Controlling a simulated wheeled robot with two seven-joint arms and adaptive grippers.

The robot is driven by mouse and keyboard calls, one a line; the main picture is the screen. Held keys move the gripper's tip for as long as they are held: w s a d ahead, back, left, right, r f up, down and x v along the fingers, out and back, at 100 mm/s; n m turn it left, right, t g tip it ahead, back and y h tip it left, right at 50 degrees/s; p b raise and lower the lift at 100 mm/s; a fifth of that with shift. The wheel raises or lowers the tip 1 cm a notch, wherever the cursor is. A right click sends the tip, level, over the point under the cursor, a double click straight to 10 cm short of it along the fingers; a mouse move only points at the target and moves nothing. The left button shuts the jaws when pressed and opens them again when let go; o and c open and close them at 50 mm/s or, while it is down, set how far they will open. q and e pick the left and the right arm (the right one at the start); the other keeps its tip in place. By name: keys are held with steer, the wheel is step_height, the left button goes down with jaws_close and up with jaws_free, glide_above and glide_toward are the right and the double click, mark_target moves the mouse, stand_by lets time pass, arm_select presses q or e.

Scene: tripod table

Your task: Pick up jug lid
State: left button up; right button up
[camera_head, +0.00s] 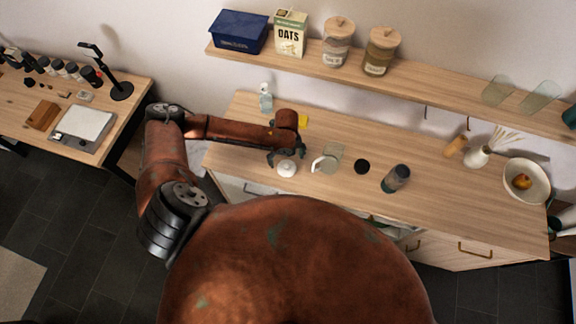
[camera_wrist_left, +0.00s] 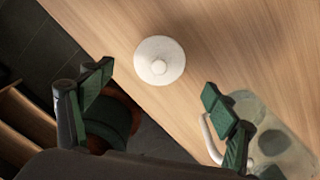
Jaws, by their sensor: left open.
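The jug lid (camera_head: 286,169) is a small white round disc with a knob. It lies on the wooden counter near its front edge, and it shows from above in the left wrist view (camera_wrist_left: 159,59). My left gripper (camera_head: 286,155) is open and empty, just beside the lid in the head view. In the left wrist view the lid lies beyond the fingertips (camera_wrist_left: 157,92), roughly centred between the two spread green fingers. The glass jug (camera_head: 331,155) with a white handle stands right of the lid. It is partly hidden by a finger in the left wrist view (camera_wrist_left: 280,130). My right gripper is not in view.
A clear soap bottle (camera_head: 266,98) and a yellow item (camera_head: 303,120) are behind my left arm. A bowl with fruit (camera_head: 526,181) is far right. A shelf (camera_head: 440,82) runs above.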

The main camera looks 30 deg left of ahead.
mark_target(287, 165)
arm_select(q)
steer(key=shift+f, duration=0.95)
step_height(287, 165, down, 4)
steer(key=shift+r+p, duration=0.25)
steer(key=shift+p, duration=0.4)
steer(key=shift+f, duration=0.35)
steer(key=c, duration=1.1)
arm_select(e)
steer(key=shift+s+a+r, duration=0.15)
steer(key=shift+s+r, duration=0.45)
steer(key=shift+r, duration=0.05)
arm_select(q)
steer(key=shift+o, duration=0.2)
